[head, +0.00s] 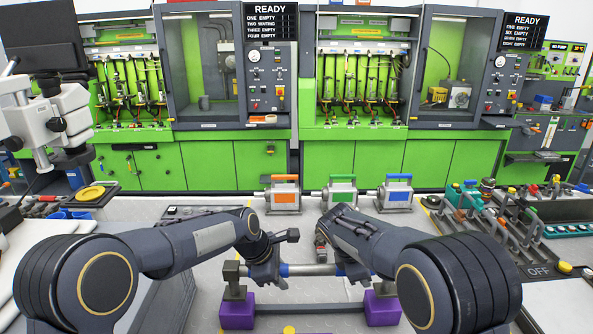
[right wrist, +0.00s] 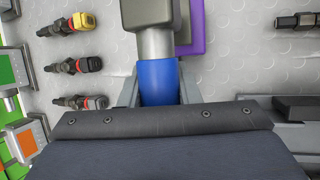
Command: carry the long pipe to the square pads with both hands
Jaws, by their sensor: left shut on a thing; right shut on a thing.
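The long pipe (head: 312,270) lies level across the front of the head view, grey with blue bands and blocky grey ends. My left gripper (head: 268,274) is shut on it near its left end. My right gripper (right wrist: 158,92) is shut on a blue band near the other end; in the head view my arm largely hides this grip. The purple square pads, left (head: 237,313) and right (head: 381,309), are below the pipe's two ends. In the right wrist view, a purple pad (right wrist: 194,47) shows partly behind the grey end, offset to the right. I cannot tell whether the ends touch the pads.
A dark bar (head: 310,308) runs between the pads. Cases with orange (head: 284,195), green (head: 343,192) and blue (head: 397,192) panels stand beyond. A lever panel (head: 505,230) is at right, a microscope (head: 45,120) at left. Several small connectors (right wrist: 75,65) lie near the right gripper.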

